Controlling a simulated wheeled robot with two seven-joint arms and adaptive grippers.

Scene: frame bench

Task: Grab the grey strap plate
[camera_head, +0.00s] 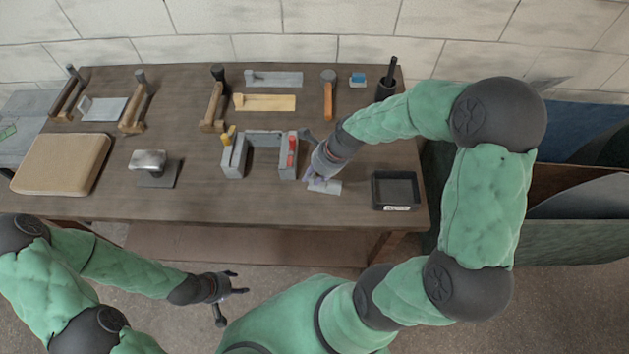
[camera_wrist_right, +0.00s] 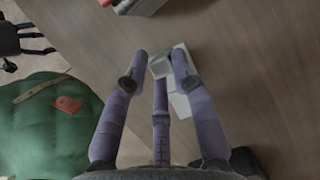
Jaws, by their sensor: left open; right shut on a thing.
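The grey strap plate (camera_head: 331,187) is a small light-grey piece at the front middle of the bench. In the right wrist view the plate (camera_wrist_right: 180,104) shows between my fingers, with a raised part at one end. My right gripper (camera_head: 314,177) is shut on it; the fingers also show in the right wrist view (camera_wrist_right: 161,70). The plate is at or close to the bench top; I cannot tell if it touches. My left gripper (camera_head: 236,294) is open and empty, low in front of the bench.
A grey U-shaped frame (camera_head: 264,136) with yellow and red clamps stands just left of my right gripper. A black tray (camera_head: 395,188) is to the right. A grey plate (camera_head: 273,79) and a yellow plate (camera_head: 265,102) lie behind. A wooden board (camera_head: 60,163) lies left.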

